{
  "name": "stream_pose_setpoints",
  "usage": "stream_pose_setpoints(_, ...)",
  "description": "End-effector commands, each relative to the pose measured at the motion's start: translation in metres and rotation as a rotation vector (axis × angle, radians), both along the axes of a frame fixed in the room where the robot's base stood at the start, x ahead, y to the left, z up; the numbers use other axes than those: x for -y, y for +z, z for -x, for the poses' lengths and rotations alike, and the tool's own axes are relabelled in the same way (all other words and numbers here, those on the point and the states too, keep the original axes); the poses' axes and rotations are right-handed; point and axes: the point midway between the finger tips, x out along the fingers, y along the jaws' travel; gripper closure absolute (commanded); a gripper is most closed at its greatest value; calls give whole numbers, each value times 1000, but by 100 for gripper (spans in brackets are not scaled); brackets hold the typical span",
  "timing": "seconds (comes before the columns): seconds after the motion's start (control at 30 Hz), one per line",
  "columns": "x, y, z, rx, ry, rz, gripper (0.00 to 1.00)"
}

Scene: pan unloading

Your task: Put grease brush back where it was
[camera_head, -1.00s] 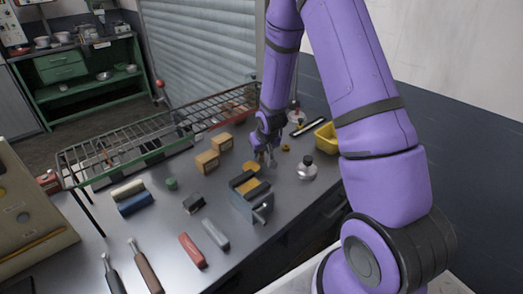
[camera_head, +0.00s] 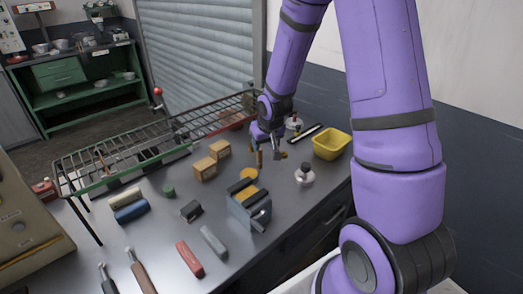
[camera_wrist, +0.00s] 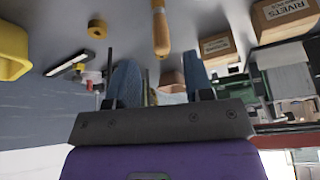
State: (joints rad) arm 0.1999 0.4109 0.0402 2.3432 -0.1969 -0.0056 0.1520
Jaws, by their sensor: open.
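A wooden handle with a rounded end, which looks like the grease brush (camera_wrist: 160,30), shows at the top of the wrist view, ahead of my fingers. In the head view the brush (camera_head: 259,159) stands roughly upright at the left of my gripper (camera_head: 269,154). Its lower end is hard to make out there and cut off in the wrist view. My gripper is open, its two blue-grey fingers spread apart in the wrist view (camera_wrist: 161,78). The handle is not between the fingertips.
A vise (camera_head: 250,210) stands in front of the disc. A white, dark-capped bottle (camera_head: 304,176) and a yellow bin (camera_head: 331,145) are at right. Cardboard boxes (camera_head: 205,168) and a wire rack (camera_head: 120,158) are at left. Several tools lie near the front edge.

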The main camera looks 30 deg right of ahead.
Motion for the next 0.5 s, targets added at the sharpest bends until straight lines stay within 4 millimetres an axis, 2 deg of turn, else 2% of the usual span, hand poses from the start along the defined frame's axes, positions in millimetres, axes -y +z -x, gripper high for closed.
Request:
stream_pose_setpoints(0.1,-1,15,5,2,0,-1,53)
stream_pose_setpoints(0.4,-3,34,13,3,1,2,53)
stream_pose_setpoints(0.5,-5,50,18,7,5,10,53)
